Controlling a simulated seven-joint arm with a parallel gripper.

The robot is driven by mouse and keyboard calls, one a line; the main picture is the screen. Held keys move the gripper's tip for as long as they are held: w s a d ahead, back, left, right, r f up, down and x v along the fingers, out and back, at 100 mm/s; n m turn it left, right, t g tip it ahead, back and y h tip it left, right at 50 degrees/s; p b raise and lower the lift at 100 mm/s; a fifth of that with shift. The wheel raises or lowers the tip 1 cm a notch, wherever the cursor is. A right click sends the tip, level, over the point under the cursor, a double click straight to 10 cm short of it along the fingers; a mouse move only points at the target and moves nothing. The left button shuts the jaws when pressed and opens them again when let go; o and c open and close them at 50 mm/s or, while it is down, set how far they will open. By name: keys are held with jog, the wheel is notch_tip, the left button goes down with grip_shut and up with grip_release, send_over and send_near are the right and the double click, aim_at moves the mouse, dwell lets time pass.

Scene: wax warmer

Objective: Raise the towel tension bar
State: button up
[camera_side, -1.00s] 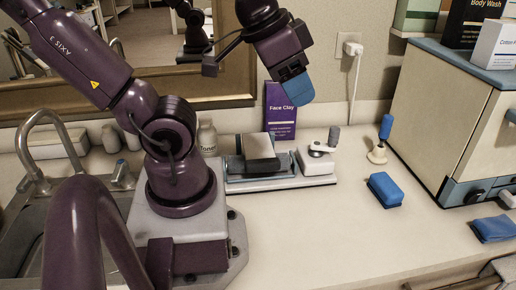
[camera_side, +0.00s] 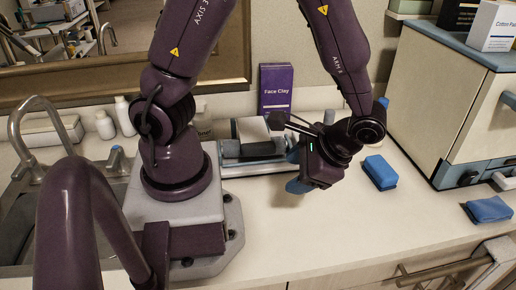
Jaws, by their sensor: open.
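No part is clearly marked as the towel tension bar. A horizontal metal bar (camera_side: 445,268) runs along the counter front at the lower right, but I cannot tell if it is that bar. My gripper (camera_side: 298,186) hangs over the middle of the counter, in front of the small device (camera_side: 250,135) with a grey and dark block. Its blue tip points down and left, and the fingers are mostly hidden by the hand. It is open, and nothing shows in it. The hand and forearm hide the device's right part.
A blue block (camera_side: 380,172) lies right of my gripper and a folded blue cloth (camera_side: 489,209) lies farther right. A cream cabinet (camera_side: 440,95) stands at the back right. The purple Face Clay box (camera_side: 275,90) stands at the wall. The front middle counter is clear.

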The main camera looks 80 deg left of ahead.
aim_at(262, 152)
jog(key=a+f+y, duration=0.2)
jog(key=f+y, duration=0.1)
jog(key=s+a+f+n+g+y, duration=0.1)
jog(key=a+f+y, duration=0.1)
jog(key=f+y, duration=0.1)
jog(key=a+f+n+g+y, duration=0.1)
jog(key=a+f+y, duration=0.1)
jog(key=f+y, duration=0.1)
jog(key=shift+s+f+y, duration=0.25)
jog(key=shift+f+y, duration=0.15)
jog(key=shift+f, duration=0.05)
jog(key=shift+w+a+n+y, duration=0.5)
jog(key=shift+w+n+y, duration=0.3)
jog(key=shift+n+y, duration=0.15)
jog(key=shift+w+r+n+t, duration=0.25)
jog(key=shift+w+n+t, duration=0.05)
jog(key=shift+n, duration=0.25)
jog(key=shift+r+n, duration=0.1)
jog(key=shift+n, duration=0.2)
jog(key=shift+s+a+n, duration=0.15)
jog(key=shift+a+n, duration=0.15)
jog(key=shift+a, duration=0.05)
jog(key=x, duration=1.2)
jog(key=shift+s+r, duration=0.1)
jog(key=shift+r, duration=0.15)
grip_shut()
